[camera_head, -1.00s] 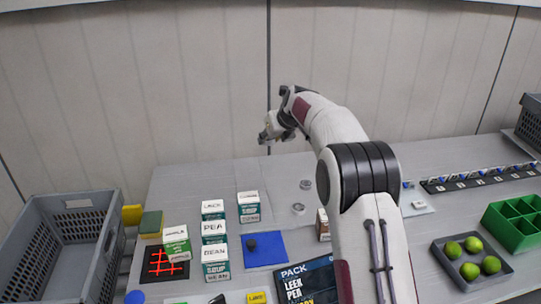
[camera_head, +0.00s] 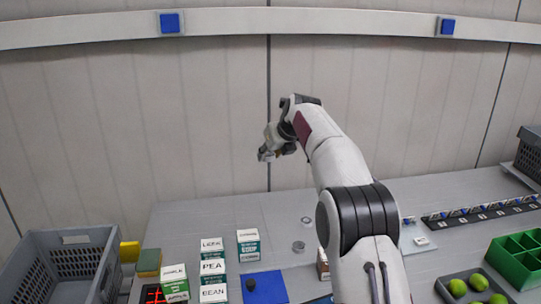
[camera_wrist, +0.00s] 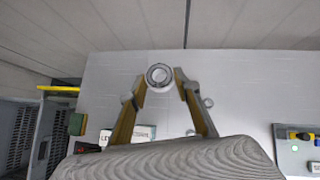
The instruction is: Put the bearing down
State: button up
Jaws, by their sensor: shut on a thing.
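A silvery ring-shaped bearing (camera_wrist: 159,76) is held between the fingertips of my gripper (camera_wrist: 162,82) in the wrist view, its open centre facing the camera. In the head view my gripper (camera_head: 268,151) is up in the air in front of the back wall, above the far part of the table. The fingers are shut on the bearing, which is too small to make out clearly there.
Several labelled boxes (camera_head: 213,268), a blue mat (camera_head: 268,284) and a grey crate (camera_head: 65,262) stand on the left. A green divided tray (camera_head: 515,262), limes in a dark tray (camera_head: 440,284) and a black strip (camera_head: 480,216) are on the right. The table's far middle is mostly clear.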

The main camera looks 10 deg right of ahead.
jog(key=shift+d, duration=0.1)
dwell(0.3)
jog(key=shift+d, duration=0.35)
jog(key=s+d+f+m+h, duration=0.15)
jog(key=d+f, duration=0.25)
jog(key=d, duration=0.4)
jog(key=s+d+f+m, duration=0.1)
jog(key=s+d+f, duration=0.25)
jog(key=d, duration=0.55)
jog(key=s+d+f+n+g+y, duration=0.1)
jog(key=s+d+f+n+y, duration=0.2)
jog(key=s+f+n, duration=0.3)
jog(key=shift+s+f+y, duration=0.45)
jog(key=shift+f+y, duration=0.2)
jog(key=shift+f, duration=1.5)
jog(key=shift+a+n, duration=0.1)
jog(key=shift+n, duration=0.15)
